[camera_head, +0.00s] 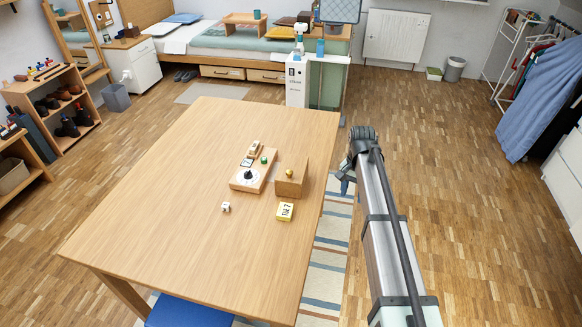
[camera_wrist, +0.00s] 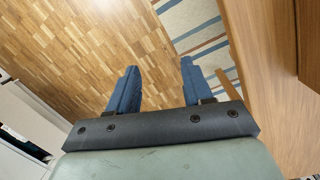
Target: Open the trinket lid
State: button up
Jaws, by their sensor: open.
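A small wooden box (camera_head: 289,187) with a round gold knob (camera_head: 290,174) stands upright on the table's right half. It is the likeliest trinket box, but I cannot clearly make out a separate lid or its state. My gripper (camera_head: 345,186) is just off the table's right edge, apart from the box. In the wrist view my gripper (camera_wrist: 158,78) shows two blue fingers spread apart with nothing between them. The fingers point over the floor, and the box is not visible there.
Left of the box, a wooden board (camera_head: 244,184) carries a black knob and a green piece.

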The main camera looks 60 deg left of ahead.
jog(key=s+a+r, duration=0.8)
jog(key=a+r, duration=0.3)
jog(key=r, duration=0.1)
jog(key=n+y, duration=0.1)
send_near(289, 171)
jog(key=shift+t, duration=0.3)
jog(key=f, duration=0.8)
jog(key=shift+s+d, duration=0.1)
jog(key=shift+s, duration=0.15)
jog(key=shift+c, duration=0.3)
grip_shut()
